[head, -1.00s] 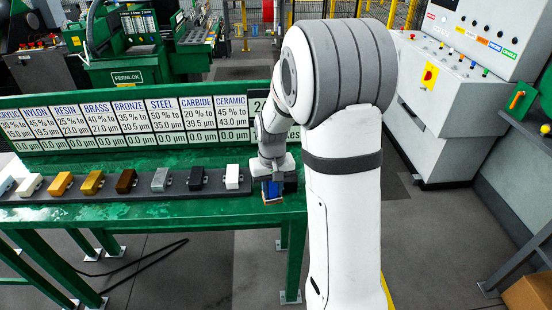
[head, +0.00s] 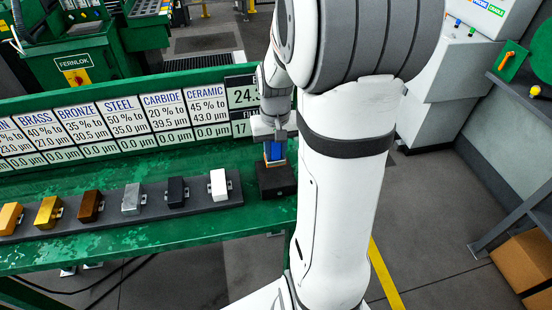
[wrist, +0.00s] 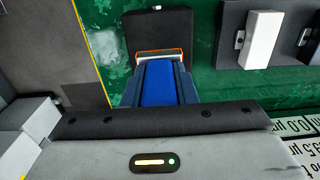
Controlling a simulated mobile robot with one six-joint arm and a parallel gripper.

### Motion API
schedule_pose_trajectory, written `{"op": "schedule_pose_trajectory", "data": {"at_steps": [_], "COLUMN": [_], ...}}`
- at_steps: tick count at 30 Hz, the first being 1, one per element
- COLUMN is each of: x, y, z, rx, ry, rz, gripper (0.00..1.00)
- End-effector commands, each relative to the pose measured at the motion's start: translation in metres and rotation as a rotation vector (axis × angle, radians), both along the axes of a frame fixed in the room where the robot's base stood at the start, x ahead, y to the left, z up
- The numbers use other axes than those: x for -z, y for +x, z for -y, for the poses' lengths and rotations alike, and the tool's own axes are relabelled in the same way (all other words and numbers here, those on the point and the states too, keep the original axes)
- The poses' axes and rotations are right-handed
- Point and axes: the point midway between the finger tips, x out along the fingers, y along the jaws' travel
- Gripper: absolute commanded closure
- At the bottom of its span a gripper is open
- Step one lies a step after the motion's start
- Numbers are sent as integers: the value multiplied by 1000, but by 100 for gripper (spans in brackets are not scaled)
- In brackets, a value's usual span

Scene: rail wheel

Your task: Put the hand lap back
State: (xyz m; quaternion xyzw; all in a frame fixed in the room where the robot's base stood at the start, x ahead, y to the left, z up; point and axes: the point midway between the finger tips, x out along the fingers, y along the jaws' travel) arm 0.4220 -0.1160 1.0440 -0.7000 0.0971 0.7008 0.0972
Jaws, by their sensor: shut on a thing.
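The hand lap, a blue block (head: 273,151) with an orange-edged, silvery end, is held in my gripper (head: 274,157). In the wrist view its blue body (wrist: 159,85) lies between the two dark fingers (wrist: 159,88), which are shut on it. A black block (head: 277,180) stands on the green bench right below the hand lap in the head view. The wrist view shows this black block (wrist: 157,28) just beyond the lap's orange-edged end. I cannot tell whether the lap touches it. The lap's far faces are hidden.
A dark rack (head: 150,207) with several coloured blocks lies left of the black block, its white block (head: 219,185) nearest. A row of material labels (head: 125,123) and a display (head: 242,105) stand behind. The green bench (head: 120,240) has bare room in front.

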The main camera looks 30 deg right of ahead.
Motion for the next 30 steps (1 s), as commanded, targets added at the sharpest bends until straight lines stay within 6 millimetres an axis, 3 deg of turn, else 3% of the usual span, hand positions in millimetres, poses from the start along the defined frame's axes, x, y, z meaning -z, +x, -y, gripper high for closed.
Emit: {"op": "schedule_pose_trajectory", "data": {"at_steps": [10,22,23,30], "x": [41,48,48,47], "y": [0,0,0,0], "z": [0,1,1,1], "rx": [1,2,2,2], "ry": [0,0,0,0], "rz": [-1,1,1,1], "gripper": [100,100,74,54]}}
